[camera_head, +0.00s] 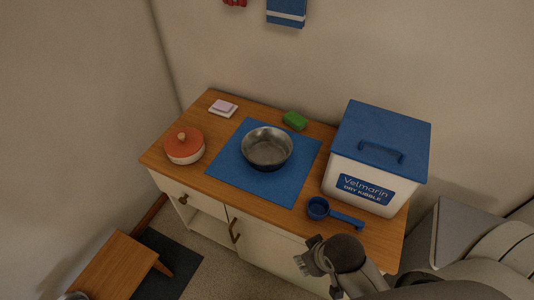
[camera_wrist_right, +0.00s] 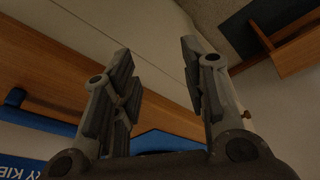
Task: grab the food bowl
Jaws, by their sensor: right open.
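The food bowl (camera_head: 267,148) is a round metal bowl. It stands upright and looks empty on a blue mat (camera_head: 226,163) on the wooden cabinet top. My right gripper (camera_head: 310,262) is in front of the cabinet's front edge, below and to the right of the bowl and apart from it. In the right wrist view the right gripper's two fingers (camera_wrist_right: 163,85) are spread with nothing between them. The bowl does not show in that view; a blue piece of the mat (camera_wrist_right: 165,141) shows behind the fingers. My left gripper is not in view.
On the cabinet top (camera_head: 283,212) stand a Velmarin dry kibble bin (camera_head: 345,180) with a blue lid, a blue scoop (camera_head: 319,208), a green sponge-like block (camera_head: 295,121), an orange-lidded pot (camera_head: 184,148) and a soap dish (camera_head: 222,109). A wooden stool (camera_head: 115,267) is at lower left.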

